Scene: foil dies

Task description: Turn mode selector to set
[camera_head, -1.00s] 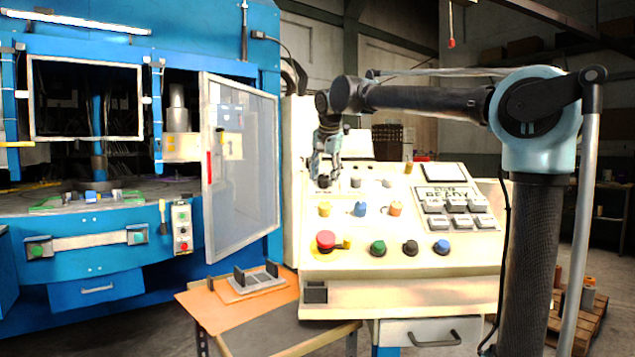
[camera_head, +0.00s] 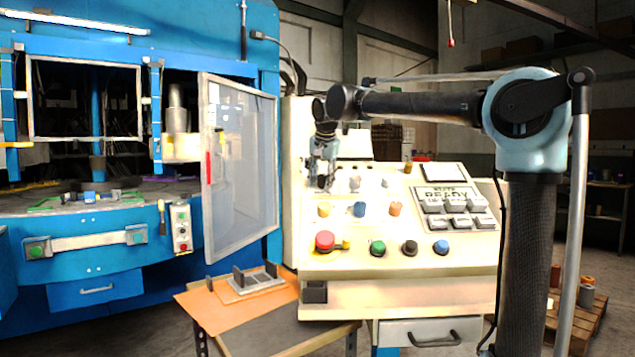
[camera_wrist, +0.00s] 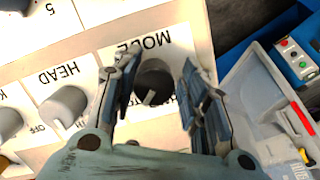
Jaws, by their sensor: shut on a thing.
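The mode selector is a dark round knob with a pale pointer line (camera_wrist: 152,84), under the label MODE on the pale panel in the wrist view. My gripper (camera_wrist: 160,76) has one finger on each side of this knob and is shut on it. The pointer line slants toward the lower part of the picture; the position lettering is mostly covered by my fingers. In the head view my gripper (camera_head: 322,174) is at the panel's upper left, and it largely hides the selector there.
A grey HEAD knob (camera_wrist: 64,106) sits close beside the selector. An open clear door (camera_head: 240,170) of the blue machine stands left of the panel.

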